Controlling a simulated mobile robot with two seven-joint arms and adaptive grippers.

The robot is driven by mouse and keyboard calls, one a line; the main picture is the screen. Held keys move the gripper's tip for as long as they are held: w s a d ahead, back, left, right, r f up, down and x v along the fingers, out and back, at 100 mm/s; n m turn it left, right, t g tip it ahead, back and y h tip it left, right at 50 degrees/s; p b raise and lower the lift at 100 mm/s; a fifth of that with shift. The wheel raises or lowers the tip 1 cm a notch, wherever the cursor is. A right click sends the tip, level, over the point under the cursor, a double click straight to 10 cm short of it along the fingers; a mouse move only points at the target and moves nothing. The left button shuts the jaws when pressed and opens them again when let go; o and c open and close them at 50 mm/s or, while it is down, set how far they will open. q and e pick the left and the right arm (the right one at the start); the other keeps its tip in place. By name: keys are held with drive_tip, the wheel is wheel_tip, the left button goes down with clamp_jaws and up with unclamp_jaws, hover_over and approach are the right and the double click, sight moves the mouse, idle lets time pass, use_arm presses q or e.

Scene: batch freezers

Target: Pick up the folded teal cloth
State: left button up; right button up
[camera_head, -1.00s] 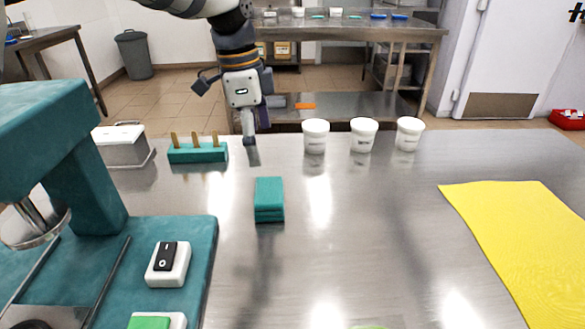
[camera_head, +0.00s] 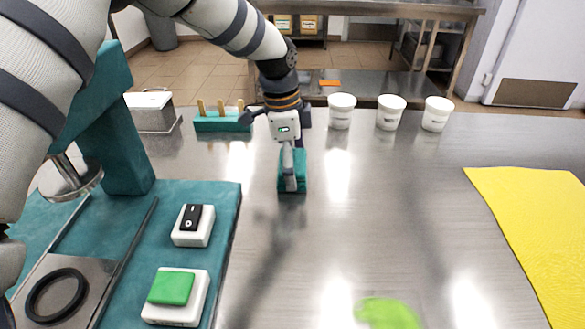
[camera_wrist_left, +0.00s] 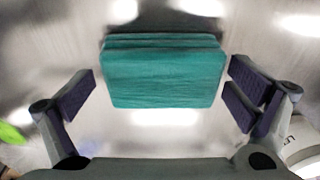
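The folded teal cloth (camera_head: 302,172) lies on the steel table in the head view, partly hidden behind my left gripper (camera_head: 292,168). In the left wrist view the folded teal cloth (camera_wrist_left: 163,75) lies between the two fingers of my left gripper (camera_wrist_left: 163,97), in the upper middle. The fingers are wide apart, with a gap between each pad and the cloth's sides. My left gripper is open and empty. My right gripper does not show in either view.
A teal machine with a switch (camera_head: 193,225) and a green button (camera_head: 172,287) stands at left. A teal stick holder (camera_head: 222,123) and white cups (camera_head: 341,111) stand behind. A yellow mat (camera_head: 530,220) lies at right. A lime-green thing (camera_head: 388,313) lies at the near edge.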

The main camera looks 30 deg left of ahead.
use_arm(q)
drive_tip(key=c, duration=0.8)
drive_tip(key=shift+r, duration=0.2)
wheel_tip(320, 180, up, 3)
drive_tip(key=shift+w+f, duration=0.1)
drive_tip(key=shift+f, duration=0.1)
drive_tip(key=s+d+r+p, duration=0.1)
drive_tip(key=s+d+r, duration=0.1)
drive_tip(key=s+r, duration=0.1)
drive_tip(key=s+d+r+p, duration=0.1)
drive_tip(key=s+d+r, duration=0.2)
drive_tip(key=s, duration=0.2)
drive_tip(key=s+d+r+p, duration=0.1)
drive_tip(key=s+d+r, duration=0.1)
drive_tip(key=s+r, duration=0.2)
drive_tip(key=shift+d, duration=0.3)
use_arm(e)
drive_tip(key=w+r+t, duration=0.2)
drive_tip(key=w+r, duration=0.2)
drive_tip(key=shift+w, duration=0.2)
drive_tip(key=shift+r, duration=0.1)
